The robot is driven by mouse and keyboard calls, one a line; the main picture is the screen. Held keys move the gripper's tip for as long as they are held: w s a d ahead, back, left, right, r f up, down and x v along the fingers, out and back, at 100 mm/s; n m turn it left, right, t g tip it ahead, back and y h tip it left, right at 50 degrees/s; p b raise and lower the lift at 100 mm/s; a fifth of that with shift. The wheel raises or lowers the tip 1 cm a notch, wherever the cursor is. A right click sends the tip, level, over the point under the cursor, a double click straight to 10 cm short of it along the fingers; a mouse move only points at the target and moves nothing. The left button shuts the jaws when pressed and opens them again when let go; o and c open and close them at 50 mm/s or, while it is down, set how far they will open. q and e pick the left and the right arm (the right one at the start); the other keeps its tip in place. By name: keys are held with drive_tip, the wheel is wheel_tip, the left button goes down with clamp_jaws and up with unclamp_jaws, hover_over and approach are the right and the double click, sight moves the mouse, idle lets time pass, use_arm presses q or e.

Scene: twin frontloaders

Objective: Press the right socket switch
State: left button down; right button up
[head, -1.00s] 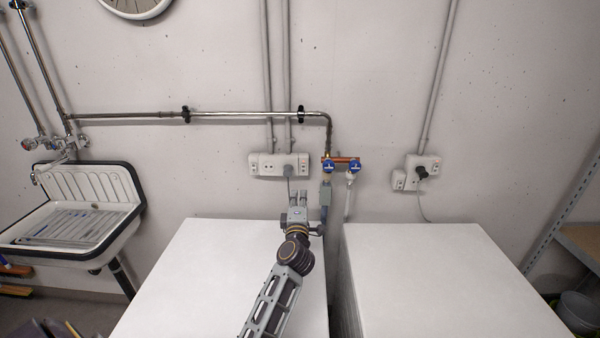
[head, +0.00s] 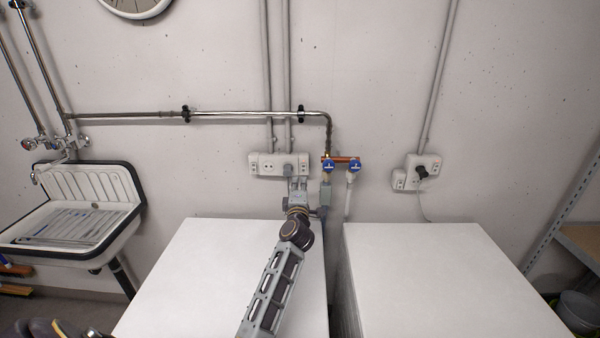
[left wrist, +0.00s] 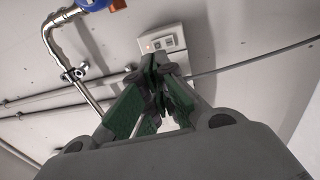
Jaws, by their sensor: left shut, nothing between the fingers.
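A long white socket strip (head: 270,165) is on the wall above the left white machine, with a grey plug in it and small switches at its ends. Its right-end switch (head: 303,163) shows just above my left gripper (head: 298,182). That gripper is shut and empty, pointing at the wall. In the left wrist view its green-padded fingers (left wrist: 158,78) meet just below a white socket panel (left wrist: 163,42) with a small orange light. Contact cannot be told. A second socket unit (head: 427,161) with a black plug is farther right, with a small box (head: 399,180) beside it. My right gripper is out of view.
Two white machine tops, left (head: 200,270) and right (head: 440,270), stand side by side with a narrow gap. Blue-handled valves (head: 328,167) and a hose are close right of my gripper. A sink (head: 75,215) is at the left.

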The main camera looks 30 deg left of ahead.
sight(300, 165)
use_arm(q)
drive_tip(key=shift+x, duration=3.15)
drive_tip(key=shift+w+a, duration=0.1)
drive_tip(key=shift+w, duration=0.4)
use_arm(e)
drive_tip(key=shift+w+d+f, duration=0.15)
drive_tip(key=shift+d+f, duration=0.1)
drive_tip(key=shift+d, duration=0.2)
use_arm(q)
drive_tip(key=shift+r, duration=0.1)
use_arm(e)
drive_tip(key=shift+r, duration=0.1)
use_arm(q)
drive_tip(key=shift+w+a+r+p, duration=0.15)
drive_tip(key=shift+w+r+p, duration=0.05)
drive_tip(key=shift+p, duration=0.2)
drive_tip(key=shift+f, duration=0.15)
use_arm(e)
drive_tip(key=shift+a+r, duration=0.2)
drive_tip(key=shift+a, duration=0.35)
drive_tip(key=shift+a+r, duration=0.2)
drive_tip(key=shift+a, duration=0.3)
